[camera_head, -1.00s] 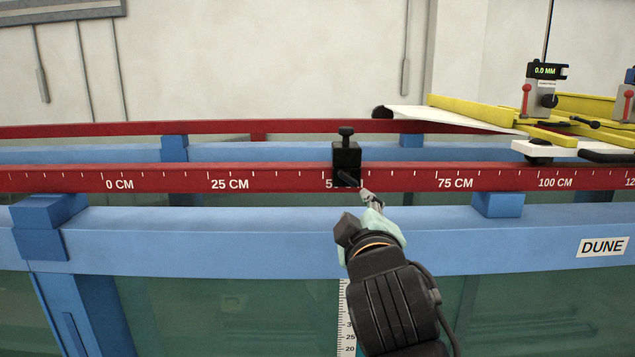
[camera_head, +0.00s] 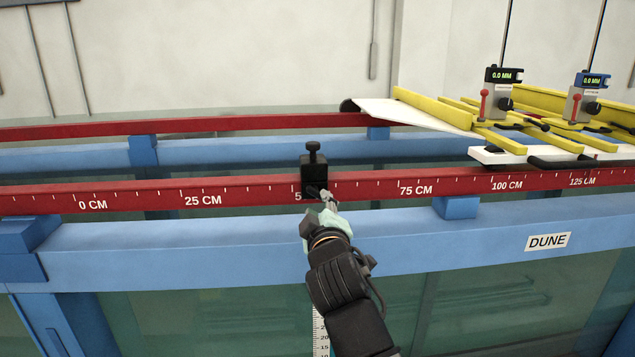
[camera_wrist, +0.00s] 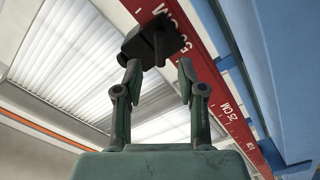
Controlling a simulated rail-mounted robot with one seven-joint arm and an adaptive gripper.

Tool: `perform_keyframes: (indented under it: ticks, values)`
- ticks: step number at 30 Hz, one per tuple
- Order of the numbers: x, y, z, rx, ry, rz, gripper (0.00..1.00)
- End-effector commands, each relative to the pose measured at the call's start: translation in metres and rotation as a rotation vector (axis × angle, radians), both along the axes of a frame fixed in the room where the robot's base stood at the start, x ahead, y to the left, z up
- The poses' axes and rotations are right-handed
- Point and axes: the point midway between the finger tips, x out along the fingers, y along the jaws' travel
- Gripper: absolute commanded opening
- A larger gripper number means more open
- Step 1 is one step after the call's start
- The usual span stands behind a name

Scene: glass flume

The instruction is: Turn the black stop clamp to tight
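The black stop clamp (camera_head: 314,171) sits on the front red rail (camera_head: 240,192), near the 50 cm mark. It has a knob on top and a short dark handle low on its front face. My gripper (camera_head: 328,197) is just in front of and below the clamp, reaching up to it from the near side. In the wrist view the two fingers of my gripper (camera_wrist: 158,74) stand apart with nothing between them. The clamp (camera_wrist: 138,42) with its handle lies just beyond the fingertips there. Whether a finger touches the handle cannot be told.
A blue beam (camera_head: 420,232) with a DUNE label (camera_head: 547,241) runs below the rail. A white and yellow carriage (camera_head: 530,140) with two gauges stands to the right on the rails. The rail left of the clamp is clear.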

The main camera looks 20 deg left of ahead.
Motion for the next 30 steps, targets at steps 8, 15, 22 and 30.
perform_keyframes:
  ticks: [8,15,22,30]
  values:
    - [0.037,0.026,0.0,0.0,0.0,0.012,0.4]
    - [0.046,0.032,0.0,0.0,-0.001,0.017,0.4]
    - [0.046,0.032,0.0,0.0,-0.001,0.017,0.4]
    - [0.046,0.032,0.0,0.0,-0.001,0.017,0.0]
